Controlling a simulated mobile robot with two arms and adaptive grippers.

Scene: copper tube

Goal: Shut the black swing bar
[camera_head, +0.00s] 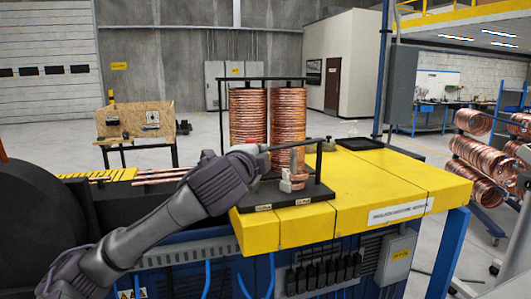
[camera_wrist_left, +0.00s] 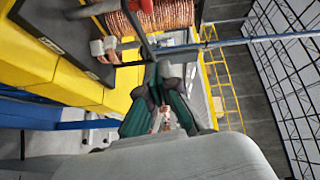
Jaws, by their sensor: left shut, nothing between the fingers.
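The black swing bar (camera_head: 298,143) runs roughly level in front of the two copper coil stacks, from the front right post (camera_head: 319,163) toward my left gripper. The bar also shows in the left wrist view (camera_wrist_left: 138,30), with its lower end close to the fingertips. My left gripper (camera_head: 264,157) is in front of the left stack (camera_head: 247,114) and points right. Its fingers (camera_wrist_left: 163,80) are shut and empty. I cannot tell whether they touch the bar. The right stack (camera_head: 288,115) stands beside the left one. My right gripper is out of view.
The stacks stand on a black base plate (camera_head: 268,196) on a yellow table (camera_head: 378,190). A pale block (camera_head: 291,182) sits on the plate's front part. A black tray (camera_head: 359,143) lies at the back. The table's right side is clear. More coils (camera_head: 480,165) hang on the right.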

